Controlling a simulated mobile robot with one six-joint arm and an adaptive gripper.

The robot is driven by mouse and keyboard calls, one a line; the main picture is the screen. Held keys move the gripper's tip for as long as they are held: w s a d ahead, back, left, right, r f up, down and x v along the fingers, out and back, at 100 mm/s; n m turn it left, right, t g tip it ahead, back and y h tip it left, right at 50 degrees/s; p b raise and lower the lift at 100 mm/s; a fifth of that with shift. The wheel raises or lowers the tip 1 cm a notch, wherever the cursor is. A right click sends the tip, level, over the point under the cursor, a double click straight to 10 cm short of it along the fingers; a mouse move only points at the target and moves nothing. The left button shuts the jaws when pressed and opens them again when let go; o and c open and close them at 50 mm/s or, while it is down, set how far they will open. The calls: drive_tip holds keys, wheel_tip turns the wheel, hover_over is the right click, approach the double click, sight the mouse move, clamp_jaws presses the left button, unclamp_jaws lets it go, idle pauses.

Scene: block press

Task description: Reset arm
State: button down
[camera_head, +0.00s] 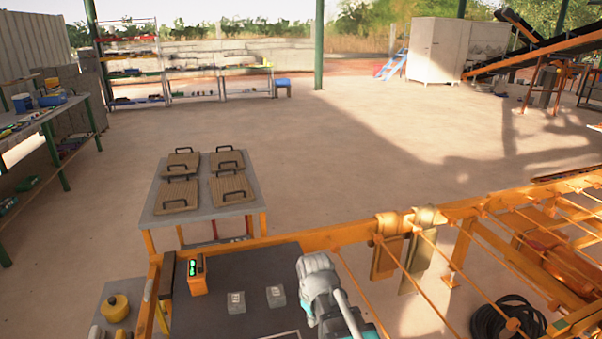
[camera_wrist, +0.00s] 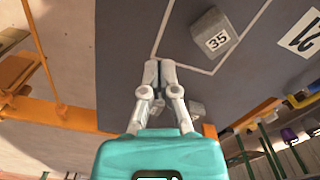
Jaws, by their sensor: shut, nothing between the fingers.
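My gripper (camera_wrist: 160,70) shows in the wrist view with its grey fingers together and nothing between them. It is over the dark tabletop, clear of the block marked 35 (camera_wrist: 212,36). A second grey block (camera_wrist: 196,108) is partly hidden beside the fingers. In the head view my grey and teal arm stands at the bottom centre, and the fingertips cannot be made out there. Two small grey blocks, the left block (camera_head: 236,302) and the right block (camera_head: 275,296), sit on the dark tabletop (camera_head: 245,268) left of my arm.
An orange box with green lights (camera_head: 196,276) stands at the table's left. A yellow knob (camera_head: 115,308) is further left. A stand with several handled wooden boards (camera_head: 230,188) is beyond. The floor behind is open.

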drive_tip(key=s+d+r+m+p, duration=0.1)
drive_tip(key=d+r+m+p, duration=0.1)
drive_tip(key=d, duration=0.5)
drive_tip(key=s+d+r+m+p, duration=0.2)
drive_tip(key=d+r+m, duration=0.1)
drive_tip(key=d+m, duration=0.2)
drive_tip(key=shift+s+d+m, duration=0.25)
drive_tip(key=shift+d+m, duration=0.05)
drive_tip(key=shift+d, duration=0.55)
